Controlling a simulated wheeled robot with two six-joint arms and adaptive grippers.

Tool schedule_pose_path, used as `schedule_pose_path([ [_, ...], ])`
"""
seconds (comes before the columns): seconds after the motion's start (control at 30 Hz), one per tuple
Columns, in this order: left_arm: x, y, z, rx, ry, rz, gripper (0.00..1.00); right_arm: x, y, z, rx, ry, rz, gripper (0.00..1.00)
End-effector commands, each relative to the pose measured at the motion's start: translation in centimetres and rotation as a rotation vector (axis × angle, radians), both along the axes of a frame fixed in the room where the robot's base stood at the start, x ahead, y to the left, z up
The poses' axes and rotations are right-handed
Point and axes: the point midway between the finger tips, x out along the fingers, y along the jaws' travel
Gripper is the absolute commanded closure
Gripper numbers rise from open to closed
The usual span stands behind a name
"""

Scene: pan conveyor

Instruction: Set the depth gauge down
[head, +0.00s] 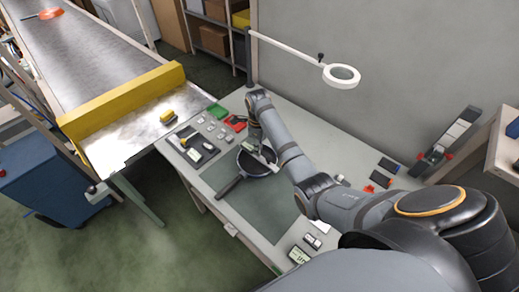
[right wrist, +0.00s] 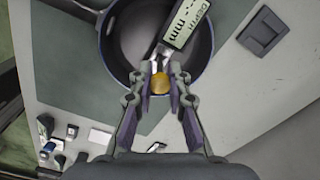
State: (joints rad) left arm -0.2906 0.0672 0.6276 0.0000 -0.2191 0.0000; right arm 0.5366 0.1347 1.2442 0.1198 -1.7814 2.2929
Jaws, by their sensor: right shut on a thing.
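My left gripper is not in view.
The grey-green mat (head: 260,212) lies under the pan, with bare room in front. A ring lamp (head: 341,76) overhangs the bench. The conveyor (head: 90,50) is left.

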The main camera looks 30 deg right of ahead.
Motion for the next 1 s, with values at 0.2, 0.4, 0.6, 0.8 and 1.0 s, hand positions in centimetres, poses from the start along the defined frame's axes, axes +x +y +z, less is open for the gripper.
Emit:
schedule_pose_path([
  [0.2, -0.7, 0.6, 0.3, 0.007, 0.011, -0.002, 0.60, 0.0, 0.0, 0.0, 0.000, 0.001, 0.000, 1.00],
  [0.4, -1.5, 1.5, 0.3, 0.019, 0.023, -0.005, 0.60, 0.0, 0.0, -0.3, 0.001, 0.002, 0.000, 0.68],
  [0.6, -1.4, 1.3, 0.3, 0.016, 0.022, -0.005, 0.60, 0.0, 0.0, -0.3, 0.000, 0.001, 0.000, 0.61],
  [0.8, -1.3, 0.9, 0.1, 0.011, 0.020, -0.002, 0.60, 0.0, 0.0, 0.1, 0.000, -0.001, 0.001, 0.61],
  [1.0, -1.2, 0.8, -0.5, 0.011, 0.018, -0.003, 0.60, 0.1, -0.1, 4.0, -0.001, -0.005, 0.000, 0.61],
])
